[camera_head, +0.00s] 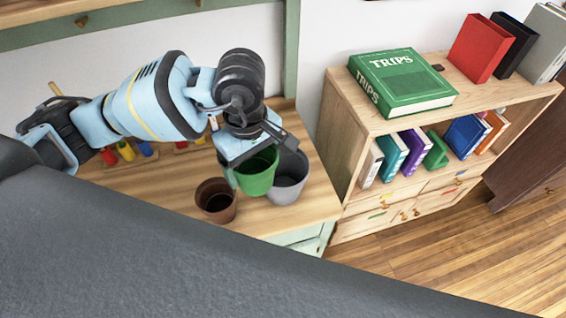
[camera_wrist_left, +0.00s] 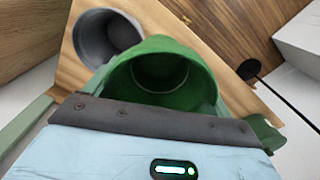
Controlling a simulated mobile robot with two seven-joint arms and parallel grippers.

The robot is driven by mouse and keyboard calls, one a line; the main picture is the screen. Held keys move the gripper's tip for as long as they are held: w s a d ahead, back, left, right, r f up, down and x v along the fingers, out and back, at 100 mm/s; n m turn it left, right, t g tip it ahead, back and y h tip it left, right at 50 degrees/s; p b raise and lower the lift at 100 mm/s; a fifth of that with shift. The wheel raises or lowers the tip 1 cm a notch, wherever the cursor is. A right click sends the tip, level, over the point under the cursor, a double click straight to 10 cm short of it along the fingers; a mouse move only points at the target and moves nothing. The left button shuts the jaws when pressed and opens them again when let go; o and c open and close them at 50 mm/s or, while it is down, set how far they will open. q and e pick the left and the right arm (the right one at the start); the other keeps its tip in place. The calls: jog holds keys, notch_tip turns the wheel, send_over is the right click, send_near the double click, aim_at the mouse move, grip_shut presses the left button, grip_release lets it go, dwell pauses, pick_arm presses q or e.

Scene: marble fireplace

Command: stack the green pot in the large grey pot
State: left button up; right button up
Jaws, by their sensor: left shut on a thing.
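The green pot (camera_head: 259,174) is held by my left gripper (camera_head: 246,160), which is shut on its rim. In the head view the pot overlaps the left part of the large grey pot (camera_head: 289,182). The grey pot stands upright on the wooden table. In the left wrist view the green pot (camera_wrist_left: 165,75) fills the middle, just beyond the gripper. The grey pot (camera_wrist_left: 103,38) shows behind it at upper left, with its inside empty. The green pot appears beside the grey pot, not inside it; its height above the table is unclear. My right gripper is out of view.
A small brown pot (camera_head: 216,200) stands on the wooden table (camera_head: 268,218) left of the green pot. Small coloured items (camera_head: 126,150) lie at the back left. A wooden shelf (camera_head: 345,140) with a green TRIPS book (camera_head: 401,82) stands close on the right.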

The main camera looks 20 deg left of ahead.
aim_at(271, 167)
pick_arm(q)
jog(key=d+n, duration=0.1)
jog(key=n, duration=0.1)
jog(key=d+n, duration=0.1)
jog(key=n, duration=0.2)
jog(key=shift+d, duration=0.15)
jog(key=n, duration=0.2)
jog(key=d+n, duration=0.1)
jog(key=shift+w+d+n, duration=0.1)
jog(key=shift+d+n, duration=0.05)
jog(key=shift+n, duration=0.25)
jog(key=s+d+n, duration=0.1)
jog(key=d+n, duration=0.3)
jog(key=n, duration=0.7)
jog(key=d+n, duration=0.5)
jog(key=n, duration=0.6)
jog(key=w+a+b, duration=0.1)
jog(key=w+a, duration=1)
jog(key=w, duration=0.1)
jog(key=shift+f, duration=0.45)
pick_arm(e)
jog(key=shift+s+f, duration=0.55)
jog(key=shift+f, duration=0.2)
